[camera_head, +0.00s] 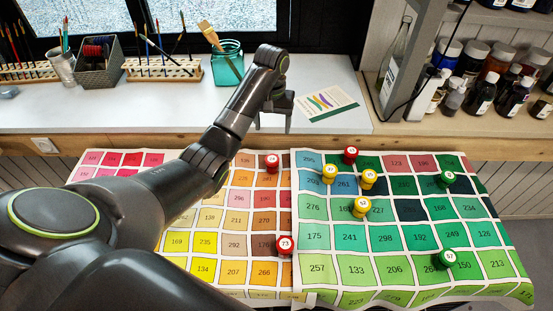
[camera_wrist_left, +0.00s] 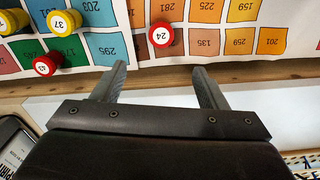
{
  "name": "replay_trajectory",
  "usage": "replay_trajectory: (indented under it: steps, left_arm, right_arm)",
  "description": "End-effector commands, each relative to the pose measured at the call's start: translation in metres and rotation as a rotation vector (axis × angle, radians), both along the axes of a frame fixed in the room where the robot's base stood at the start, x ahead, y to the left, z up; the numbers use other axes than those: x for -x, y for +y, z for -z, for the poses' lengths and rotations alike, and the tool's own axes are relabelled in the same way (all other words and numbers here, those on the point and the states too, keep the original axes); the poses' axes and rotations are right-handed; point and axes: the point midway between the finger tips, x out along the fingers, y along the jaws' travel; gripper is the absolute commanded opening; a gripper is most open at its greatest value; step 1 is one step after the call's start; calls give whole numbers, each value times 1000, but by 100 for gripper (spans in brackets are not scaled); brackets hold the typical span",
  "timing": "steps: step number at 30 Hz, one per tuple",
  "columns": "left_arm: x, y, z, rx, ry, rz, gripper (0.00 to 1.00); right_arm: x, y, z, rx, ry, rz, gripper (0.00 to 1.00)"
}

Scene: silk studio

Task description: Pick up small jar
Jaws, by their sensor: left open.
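Which item is the task's small jar, I cannot tell for sure. A teal glass jar (camera_head: 227,68) with a brush in it stands at the back of the white worktop. Several small dark lidded jars (camera_head: 482,97) stand on the right shelf. My left gripper (camera_head: 273,124) is open and empty, pointing down over the worktop, right of and nearer than the teal jar. In the left wrist view, its two fingers (camera_wrist_left: 160,75) are spread with nothing between them. My right gripper is not in view.
A colour chart (camera_head: 400,238) with red, yellow and green numbered pegs hangs in front. A printed card (camera_head: 327,104) lies right of my gripper. Brush racks (camera_head: 163,69) and a dark basket (camera_head: 99,66) stand at the back left. A clear bottle (camera_head: 396,62) stands by the shelf post.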

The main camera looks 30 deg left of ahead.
Motion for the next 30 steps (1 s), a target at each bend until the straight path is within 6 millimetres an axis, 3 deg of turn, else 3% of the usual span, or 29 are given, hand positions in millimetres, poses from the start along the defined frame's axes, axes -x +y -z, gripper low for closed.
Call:
replay_trajectory:
  steps: [6, 9, 19, 25, 30]
  left_arm:
    - [0, 0, 26, 0, 0, 0, 67]
    - [0, 0, 38, 0, -1, 0, 67]
    - [0, 0, 74, 0, -1, 0, 67]
    - [1, 0, 101, 0, -1, 0, 67]
    - [1, 0, 117, -1, 1, -1, 67]
  right_arm:
    - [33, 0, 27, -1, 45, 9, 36]
    - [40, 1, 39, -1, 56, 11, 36]
    - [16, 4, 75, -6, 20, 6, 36]
    - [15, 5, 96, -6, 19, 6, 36]
    - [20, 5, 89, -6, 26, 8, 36]
